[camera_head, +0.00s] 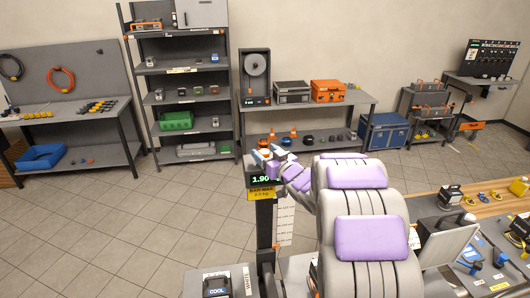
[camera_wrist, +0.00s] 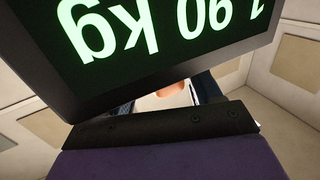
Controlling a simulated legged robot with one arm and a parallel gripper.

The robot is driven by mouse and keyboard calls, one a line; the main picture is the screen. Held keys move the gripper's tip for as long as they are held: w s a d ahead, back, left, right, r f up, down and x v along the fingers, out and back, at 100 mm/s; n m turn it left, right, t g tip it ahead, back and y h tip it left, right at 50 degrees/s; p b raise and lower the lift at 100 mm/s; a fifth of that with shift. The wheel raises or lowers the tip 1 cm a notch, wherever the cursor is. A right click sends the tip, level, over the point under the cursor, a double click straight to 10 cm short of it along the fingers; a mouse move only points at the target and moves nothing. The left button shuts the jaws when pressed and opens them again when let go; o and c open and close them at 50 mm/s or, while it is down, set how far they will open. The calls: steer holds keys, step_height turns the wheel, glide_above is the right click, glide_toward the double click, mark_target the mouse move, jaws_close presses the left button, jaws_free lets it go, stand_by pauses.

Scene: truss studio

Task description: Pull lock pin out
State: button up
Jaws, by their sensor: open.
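A post (camera_head: 265,222) stands on the floor in the head view, with a display (camera_head: 262,180) reading 1.90 and a yellow label (camera_head: 262,193) below it. My gripper (camera_head: 270,158) is at the top of this post, behind and beside the display. In the wrist view, the display (camera_wrist: 150,45) fills the upper part, upside down, reading 1.90 kg. A small orange rounded piece (camera_wrist: 172,90) shows between my gripper's fingers (camera_wrist: 176,93); I cannot tell whether it is the lock pin. The fingers are apart. The display hides much of the area around them.
My arm covers the middle right of the head view. A box marked COOL (camera_head: 217,287) is at the bottom. A workbench (camera_head: 440,205) with tools is at right. Shelving (camera_head: 188,88) and a bench (camera_head: 345,97) line the back wall. The tiled floor (camera_head: 130,220) at left is clear.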

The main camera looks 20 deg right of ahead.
steer(key=shift+w, duration=0.2)
steer(key=shift+a, duration=0.5)
steer(key=c, duration=0.3)
steer(key=shift+d, duration=0.25)
steer(key=c, duration=0.6)
jaws_close()
